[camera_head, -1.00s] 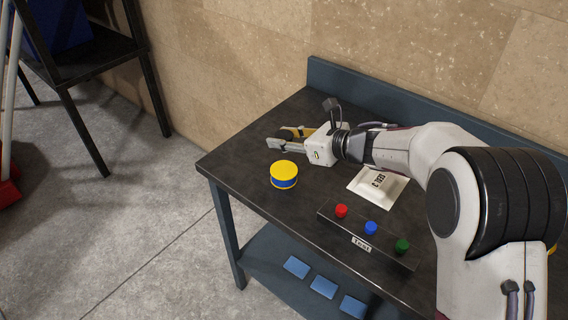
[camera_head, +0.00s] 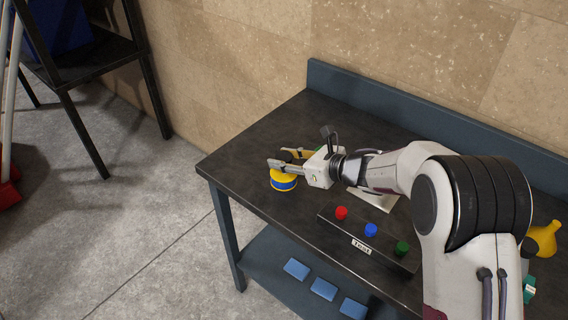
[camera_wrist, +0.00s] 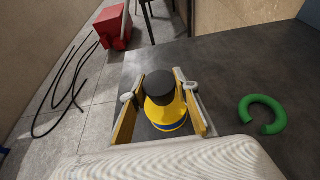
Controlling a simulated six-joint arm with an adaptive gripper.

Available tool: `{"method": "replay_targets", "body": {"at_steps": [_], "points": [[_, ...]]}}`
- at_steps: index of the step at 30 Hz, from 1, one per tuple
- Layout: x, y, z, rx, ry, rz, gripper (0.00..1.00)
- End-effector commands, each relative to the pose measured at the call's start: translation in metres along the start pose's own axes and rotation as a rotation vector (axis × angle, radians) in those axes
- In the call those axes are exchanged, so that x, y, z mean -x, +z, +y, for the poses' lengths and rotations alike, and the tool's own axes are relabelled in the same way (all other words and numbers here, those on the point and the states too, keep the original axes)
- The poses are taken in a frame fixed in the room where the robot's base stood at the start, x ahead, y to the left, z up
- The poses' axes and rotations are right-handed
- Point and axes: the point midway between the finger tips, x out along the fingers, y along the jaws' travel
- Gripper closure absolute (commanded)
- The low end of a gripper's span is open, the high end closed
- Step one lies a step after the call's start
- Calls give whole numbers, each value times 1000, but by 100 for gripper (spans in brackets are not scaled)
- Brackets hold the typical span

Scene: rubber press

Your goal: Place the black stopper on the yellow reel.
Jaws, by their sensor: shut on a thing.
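My gripper (camera_head: 283,159) is above the yellow reel (camera_head: 284,182) near the left front of the dark table. The reel is yellow with a blue band around its side. The wrist view shows the black stopper (camera_wrist: 160,86) held between the two fingers of my gripper (camera_wrist: 161,86). The yellow reel (camera_wrist: 167,116) shows right below the stopper in that view, its upper part partly covered by it. I cannot tell whether the stopper touches the reel. In the head view the fingers largely hide the stopper.
A panel with red (camera_head: 341,212), blue (camera_head: 371,229) and green (camera_head: 402,247) buttons stands at the table's front. A white packet (camera_head: 375,200) lies partly under my arm. A yellow funnel (camera_head: 544,238) is at far right. A green open ring (camera_wrist: 262,114) lies beside the reel.

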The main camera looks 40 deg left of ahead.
Motion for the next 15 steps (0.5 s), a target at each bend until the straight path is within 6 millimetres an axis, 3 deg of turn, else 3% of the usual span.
{"method": "replay_targets", "body": {"at_steps": [6, 15], "points": [[-7, -17, 0, 0, 1, -1, 91], [-7, -18, 0, 1, 0, -1, 91]]}}
